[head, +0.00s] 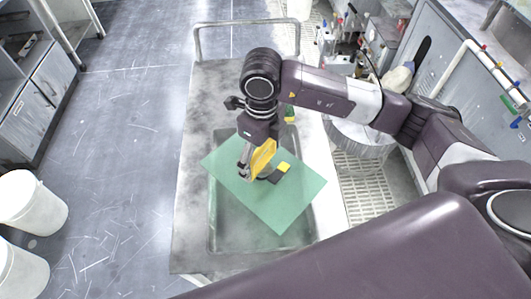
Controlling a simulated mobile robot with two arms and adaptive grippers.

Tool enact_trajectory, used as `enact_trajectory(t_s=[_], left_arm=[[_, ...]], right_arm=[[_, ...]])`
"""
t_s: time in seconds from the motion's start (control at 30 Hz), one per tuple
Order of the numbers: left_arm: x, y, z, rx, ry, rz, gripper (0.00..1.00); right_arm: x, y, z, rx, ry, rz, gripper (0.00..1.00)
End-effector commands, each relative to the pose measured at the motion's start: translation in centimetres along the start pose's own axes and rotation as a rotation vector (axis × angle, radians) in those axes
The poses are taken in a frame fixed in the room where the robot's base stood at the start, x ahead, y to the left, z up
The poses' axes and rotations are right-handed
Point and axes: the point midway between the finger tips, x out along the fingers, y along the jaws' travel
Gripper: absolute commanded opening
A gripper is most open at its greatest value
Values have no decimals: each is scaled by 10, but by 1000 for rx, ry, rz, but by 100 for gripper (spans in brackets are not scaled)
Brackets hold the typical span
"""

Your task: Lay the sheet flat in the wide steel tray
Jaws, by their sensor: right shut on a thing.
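The sheet (288,207) is a thin green, slightly see-through rectangle. It appears flat and is turned at an angle over the wide steel tray (211,238), with corners reaching past the tray's left and right sides. The tray is a shallow rectangular basin on a grey worktop, partly hidden by the sheet. My right gripper (253,168) points down over the middle of the sheet, shut on it, seemingly at a dark piece with a yellow square (284,168). The exact contact is hidden by the fingers. I cannot tell the height of the sheet above the tray. My left gripper is out of view.
The worktop (190,200) has a metal rail (245,24) at its far end. A round drum (360,135) and a slotted grate (365,178) lie to the right, with bottles and tools behind. White buckets (30,203) stand on the open floor at left.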

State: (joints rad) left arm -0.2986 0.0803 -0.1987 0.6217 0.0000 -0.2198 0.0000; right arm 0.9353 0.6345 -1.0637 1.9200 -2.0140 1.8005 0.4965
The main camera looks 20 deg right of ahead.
Motion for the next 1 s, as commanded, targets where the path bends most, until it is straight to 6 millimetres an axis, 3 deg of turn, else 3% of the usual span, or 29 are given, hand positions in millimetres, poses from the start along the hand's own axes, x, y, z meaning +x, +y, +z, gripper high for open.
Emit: enact_trajectory(t_s=[0.3,0.5,1.0], left_arm=[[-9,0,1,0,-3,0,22],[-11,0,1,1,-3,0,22],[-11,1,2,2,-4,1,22]], right_arm=[[9,1,11,424,-1,-6,38],[14,2,15,582,0,-9,38],[16,2,16,638,0,-11,38]])
